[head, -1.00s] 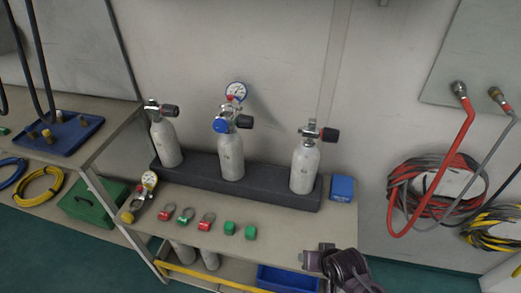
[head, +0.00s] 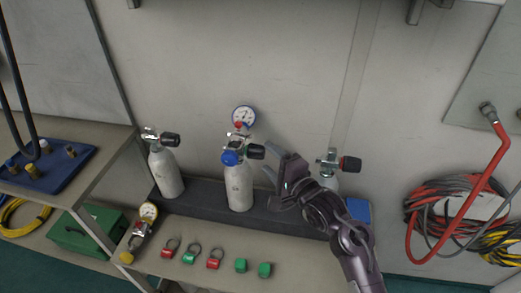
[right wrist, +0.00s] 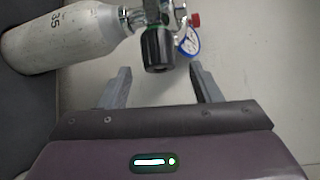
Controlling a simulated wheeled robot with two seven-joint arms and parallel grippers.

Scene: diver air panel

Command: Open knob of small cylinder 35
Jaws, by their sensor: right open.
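Small cylinder 35 (head: 239,187) is the pale middle cylinder, upright in the dark rack. Its number shows on its side in the right wrist view (right wrist: 62,38). Its valve carries a black knob (head: 256,152) pointing right in the head view. My right gripper (head: 276,172) is open and empty, just right of this knob. In the right wrist view the knob (right wrist: 157,48) lies ahead of and between the two spread fingertips, with no contact visible. The knob's turned position cannot be told. My left gripper is not in view.
A gauge (head: 243,117) rises above the middle valve. Another cylinder (head: 168,174) stands left; a right one (head: 327,180) is partly hidden by my arm. The dark rack (head: 205,192) holds them. Red and green small parts (head: 214,264) lie in front. A blue box (head: 357,210) sits right.

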